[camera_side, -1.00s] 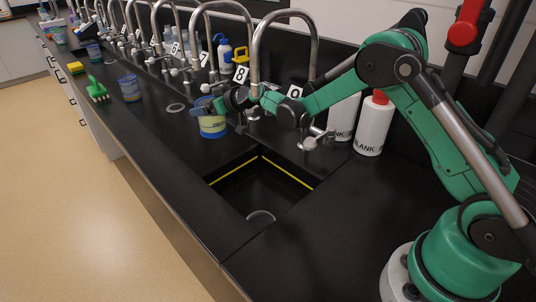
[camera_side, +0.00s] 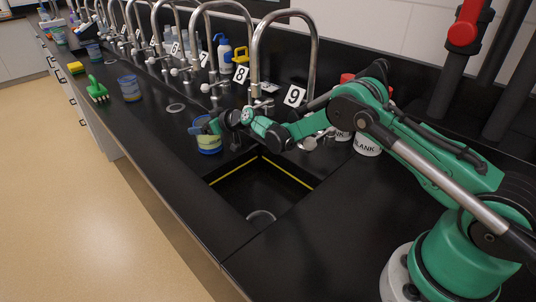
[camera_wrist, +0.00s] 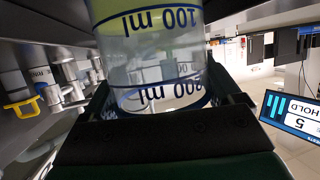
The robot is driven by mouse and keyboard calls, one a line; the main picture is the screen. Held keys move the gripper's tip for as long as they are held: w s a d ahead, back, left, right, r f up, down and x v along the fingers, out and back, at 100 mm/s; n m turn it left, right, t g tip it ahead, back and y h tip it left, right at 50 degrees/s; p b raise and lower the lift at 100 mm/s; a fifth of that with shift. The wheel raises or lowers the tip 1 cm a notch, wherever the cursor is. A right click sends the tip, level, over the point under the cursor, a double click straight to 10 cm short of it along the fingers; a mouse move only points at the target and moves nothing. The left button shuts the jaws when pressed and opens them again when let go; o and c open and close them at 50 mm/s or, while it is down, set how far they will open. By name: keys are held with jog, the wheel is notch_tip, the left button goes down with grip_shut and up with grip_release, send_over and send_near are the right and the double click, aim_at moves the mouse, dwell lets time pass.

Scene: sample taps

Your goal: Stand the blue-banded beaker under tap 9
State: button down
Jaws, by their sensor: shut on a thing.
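A clear beaker (camera_side: 208,145) with blue bands and a yellowish part is held in my gripper (camera_side: 212,127) at the counter's front side, left of the sink. In the wrist view the beaker (camera_wrist: 160,60) sits between my two fingers, with dark blue bands and upside-down "100 ml" and "200 ml" marks. Tap 9 (camera_side: 316,55) is a tall silver arch behind the sink, with its number plate (camera_side: 294,96) beside it. The beaker is left of and in front of this tap, apart from it. I cannot tell whether its base touches the counter.
The sink (camera_side: 262,190) is a dark basin with yellow edge lines. Another beaker (camera_side: 130,88), a green brush (camera_side: 97,90) and a yellow sponge (camera_side: 75,68) are farther left. White bottles (camera_side: 367,142) stand behind my arm. Tap 8 (camera_side: 222,5) is left of tap 9.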

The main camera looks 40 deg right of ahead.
jog(key=shift+f, duration=0.1)
grip_release()
jog(key=shift+s+d, duration=0.15)
jog(key=shift+s, duration=0.15)
jog(key=shift+v, duration=1.15)
notch_tip(320, 180, up, 7)
